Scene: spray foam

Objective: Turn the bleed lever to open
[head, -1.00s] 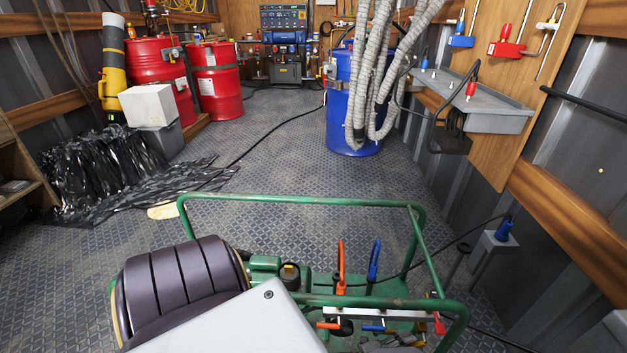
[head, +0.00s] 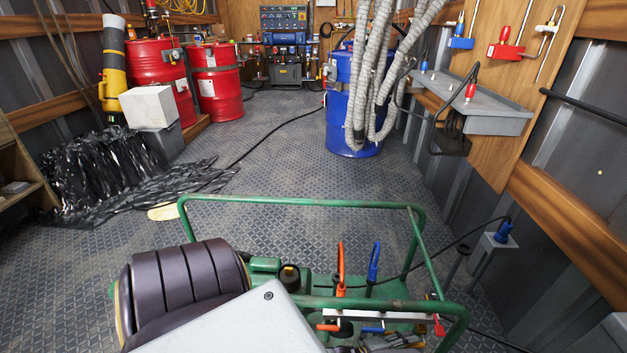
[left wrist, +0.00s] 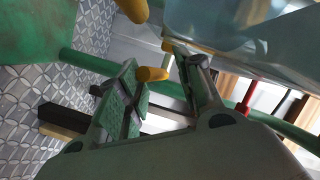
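My left gripper (left wrist: 156,62) is open in the left wrist view, with its two padded fingers apart. A small yellow-orange handle tip (left wrist: 152,74) shows between the fingers; I cannot tell whether they touch it. Another yellow-orange piece (left wrist: 132,8) is at the top edge. In the head view, the green-framed machine (head: 300,203) carries a pale manifold bar (head: 365,314) with a short orange lever (head: 328,327), a short blue lever (head: 373,329) and a red lever (head: 438,326). No label shows which is the bleed lever. My right gripper is not in view.
Tall orange (head: 341,265) and blue (head: 373,262) handles stand behind the bar, close to the green tube rail. A blue drum (head: 345,110) with grey hoses and red drums (head: 218,92) stand farther back. The floor (head: 270,165) between is mostly clear.

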